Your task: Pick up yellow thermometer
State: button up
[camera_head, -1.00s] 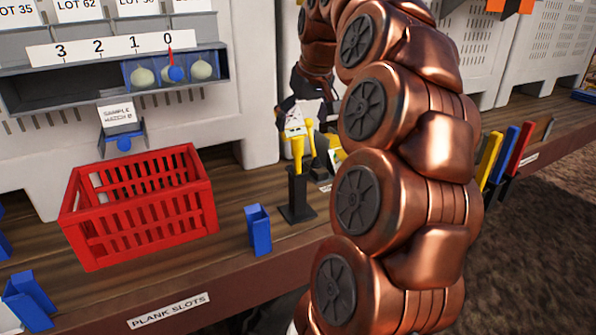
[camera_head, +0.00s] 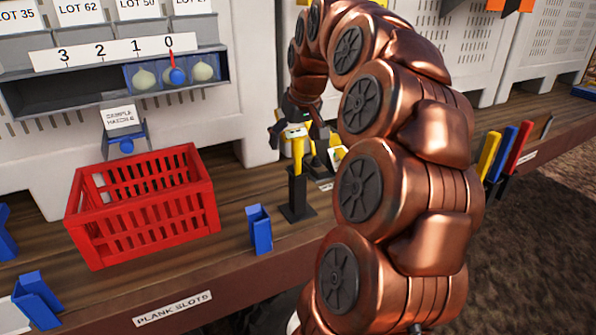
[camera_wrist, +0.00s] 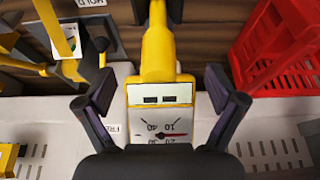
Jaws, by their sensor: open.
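The yellow thermometer (camera_wrist: 160,60) has a white dial face with a red needle. In the head view the thermometer (camera_head: 298,146) stands upright in a black holder (camera_head: 298,198) on the wooden shelf. My gripper (camera_wrist: 163,100) is open, with one dark finger on each side of the dial head and a visible gap on both sides. In the head view my gripper (camera_head: 296,128) is at the top of the thermometer, and part of the dial is hidden by it. The lower end of the stem is hidden inside the holder.
A red basket (camera_head: 145,210) stands left of the holder, and a small blue holder (camera_head: 259,230) stands between them near the front edge. Another yellow item in a dark stand (camera_wrist: 75,40) is close beside the thermometer. Yellow, blue and red pieces (camera_head: 507,150) stand at the right.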

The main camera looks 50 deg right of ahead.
jog(key=shift+c, duration=0.3)
jog(key=c, duration=1.6)
